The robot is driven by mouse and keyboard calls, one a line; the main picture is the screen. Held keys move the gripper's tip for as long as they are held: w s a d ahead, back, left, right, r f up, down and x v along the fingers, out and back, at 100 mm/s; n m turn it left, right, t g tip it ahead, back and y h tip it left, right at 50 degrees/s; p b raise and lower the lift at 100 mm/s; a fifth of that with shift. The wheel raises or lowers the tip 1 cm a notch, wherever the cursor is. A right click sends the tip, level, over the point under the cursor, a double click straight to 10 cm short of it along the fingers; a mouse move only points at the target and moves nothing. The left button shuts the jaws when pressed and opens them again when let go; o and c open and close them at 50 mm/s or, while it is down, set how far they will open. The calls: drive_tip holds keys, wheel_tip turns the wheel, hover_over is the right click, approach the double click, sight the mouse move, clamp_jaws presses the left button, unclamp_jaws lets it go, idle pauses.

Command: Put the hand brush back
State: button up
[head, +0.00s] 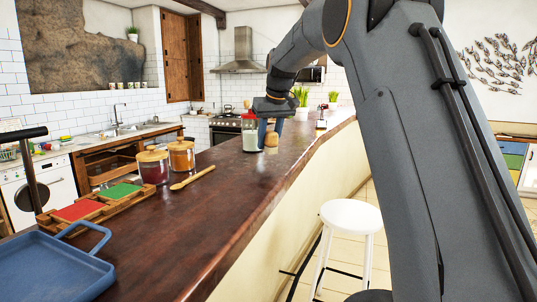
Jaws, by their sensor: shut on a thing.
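My gripper (271,127) is in the head view, far along the dark wooden counter (226,196), pointing down with its fingers close together. A small tan thing (271,139) shows between and below the fingertips. It seems to be the hand brush, held in the shut gripper, but it is too small and too much covered to make out its bristles or handle. I cannot tell whether it touches the counter.
A red-topped jar (250,134) stands close left of my gripper. Nearer are two lidded jars (153,167) (181,155), a wooden spoon (193,178), a rack with red and green squares (97,202) and a blue tray (48,270). A white stool (351,216) stands right of the counter.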

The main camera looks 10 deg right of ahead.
sight(273, 132)
drive_tip(key=shift+f+p, duration=0.6)
drive_tip(key=shift+f, duration=1.7)
drive_tip(key=shift+f, duration=0.1)
drive_tip(key=o, duration=1.1)
drive_tip(key=b+v, duration=0.3)
drive_tip(key=v, duration=0.9)
